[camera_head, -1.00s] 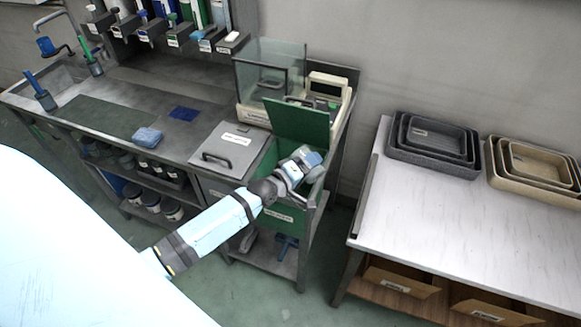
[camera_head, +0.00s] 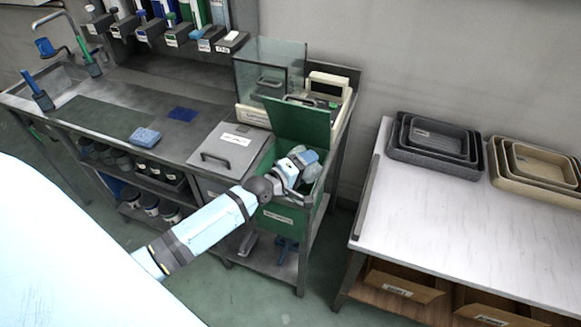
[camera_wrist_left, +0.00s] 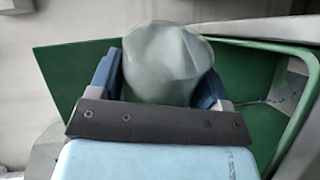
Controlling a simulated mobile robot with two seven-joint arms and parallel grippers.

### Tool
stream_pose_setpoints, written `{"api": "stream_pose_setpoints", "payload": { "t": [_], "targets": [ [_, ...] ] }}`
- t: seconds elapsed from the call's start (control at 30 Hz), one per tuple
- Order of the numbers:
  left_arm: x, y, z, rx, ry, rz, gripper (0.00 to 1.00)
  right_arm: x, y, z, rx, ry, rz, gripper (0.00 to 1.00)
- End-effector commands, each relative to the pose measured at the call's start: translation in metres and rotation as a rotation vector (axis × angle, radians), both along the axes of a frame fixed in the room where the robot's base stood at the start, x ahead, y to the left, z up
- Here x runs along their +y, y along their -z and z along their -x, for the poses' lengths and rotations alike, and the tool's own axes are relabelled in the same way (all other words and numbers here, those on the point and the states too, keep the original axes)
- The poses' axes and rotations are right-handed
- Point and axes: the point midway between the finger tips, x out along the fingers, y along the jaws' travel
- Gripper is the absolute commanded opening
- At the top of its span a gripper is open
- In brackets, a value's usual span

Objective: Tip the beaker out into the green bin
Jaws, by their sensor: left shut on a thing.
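The green bin (camera_head: 286,218) stands at the right end of the bench with its green lid (camera_head: 297,121) raised. My left gripper (camera_head: 303,168) is over the bin's opening and shut on the beaker. The beaker (camera_wrist_left: 168,62) looks pale, grey and translucent between the blue fingers in the left wrist view, with the green bin walls (camera_wrist_left: 262,62) around it. In the head view the beaker is small and partly covered by my gripper. Its contents and exact tilt cannot be made out. My right gripper is not in view.
A grey lidded box (camera_head: 229,150) stands left of the bin. A balance with a glass shield (camera_head: 268,75) sits behind the lid. A white table (camera_head: 450,230) with grey trays (camera_head: 436,145) and tan trays (camera_head: 535,168) is to the right, across a gap.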

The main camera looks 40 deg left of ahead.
Motion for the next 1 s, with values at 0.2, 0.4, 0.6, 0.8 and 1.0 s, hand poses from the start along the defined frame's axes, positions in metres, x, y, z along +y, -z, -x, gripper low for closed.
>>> {"api": "stream_pose_setpoints", "payload": {
  "t": [0.2, 0.4, 0.6, 0.8, 1.0],
  "targets": [
    [0.0004, 0.0012, -0.0002, 0.008, 0.001, 0.025, 0.45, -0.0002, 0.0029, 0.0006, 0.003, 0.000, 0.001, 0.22],
    [0.0010, 0.0023, -0.0004, 0.015, 0.001, 0.049, 0.45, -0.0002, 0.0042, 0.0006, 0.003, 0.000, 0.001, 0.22],
    [0.0017, 0.0035, -0.0006, 0.021, 0.000, 0.071, 0.45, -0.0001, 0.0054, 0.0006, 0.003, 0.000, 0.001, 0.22],
    [0.0023, 0.0048, -0.0008, 0.029, 0.001, 0.094, 0.45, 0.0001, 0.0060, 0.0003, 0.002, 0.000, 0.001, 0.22],
    [0.0029, 0.0059, -0.0011, 0.036, 0.001, 0.116, 0.45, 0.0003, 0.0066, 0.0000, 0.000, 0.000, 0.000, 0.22]
  ]
}}
